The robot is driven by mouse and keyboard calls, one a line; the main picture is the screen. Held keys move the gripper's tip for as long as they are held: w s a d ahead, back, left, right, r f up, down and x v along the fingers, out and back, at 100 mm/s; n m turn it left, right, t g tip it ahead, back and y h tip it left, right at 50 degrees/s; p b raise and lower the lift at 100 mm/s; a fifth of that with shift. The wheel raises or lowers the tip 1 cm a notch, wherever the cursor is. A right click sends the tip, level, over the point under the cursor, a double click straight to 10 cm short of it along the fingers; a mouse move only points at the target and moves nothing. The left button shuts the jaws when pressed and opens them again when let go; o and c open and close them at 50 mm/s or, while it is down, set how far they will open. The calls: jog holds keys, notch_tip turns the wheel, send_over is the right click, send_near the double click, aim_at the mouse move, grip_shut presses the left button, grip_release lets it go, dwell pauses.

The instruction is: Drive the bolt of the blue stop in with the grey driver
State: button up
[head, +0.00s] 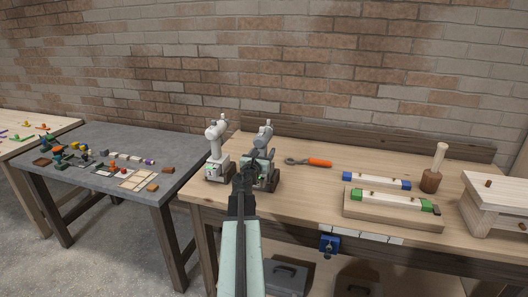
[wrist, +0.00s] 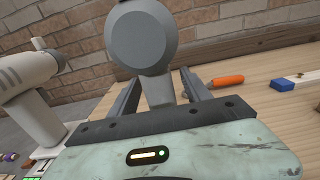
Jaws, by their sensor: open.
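The grey driver (head: 264,138) stands upright in its dock at the left of the wooden bench. My gripper (head: 247,168) is at this driver. In the wrist view my open gripper (wrist: 160,84) has one finger on each side of the grey driver's handle (wrist: 157,90), and the driver's round head fills the top. I cannot tell whether the fingers touch it. A white bar with blue ends (head: 376,181), perhaps the blue stop, lies on the bench to the right. Small dark bits show on it; I cannot make out which is the bolt.
A white driver (head: 216,140) stands close left of the grey one. An orange-handled tool (head: 318,163) lies behind right. A green-ended bar (head: 392,198) sits on a wooden board. A mallet (head: 433,179) and wooden box (head: 495,190) stand right. A blue clamp-like piece (head: 330,243) hangs at the front edge.

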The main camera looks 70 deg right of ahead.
grip_shut()
dwell(1.4)
